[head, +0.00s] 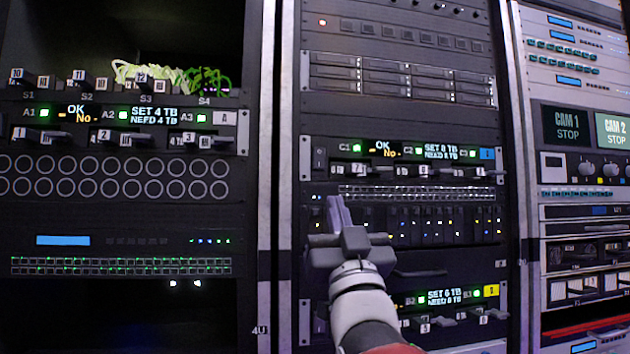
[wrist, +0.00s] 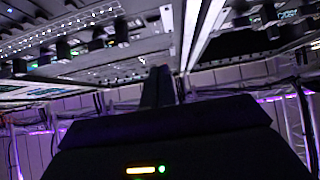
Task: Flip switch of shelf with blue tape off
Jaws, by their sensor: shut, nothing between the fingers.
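The shelf with the blue tape (head: 486,154) is the C unit (head: 400,153) in the middle rack. Its C1, C2 and C3 lights are green and its display reads "SET 8 TB / NEED 8 TB". A small dark rocker switch (head: 319,158) sits at its left end; its position is too small to tell. My gripper (head: 338,204) is shut and empty, pointing up in front of the rack, just below and right of that switch in the picture. Contact with the rack cannot be told. In the wrist view the closed fingers (wrist: 159,88) show dark under the rack fronts.
The B unit with yellow tape (head: 491,290) is lower in the same rack, partly behind my arm. The A unit with a grey tag (head: 222,117) is in the left rack. Plugs and handles stick out below the C unit. A rack post (head: 284,200) stands left of my gripper.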

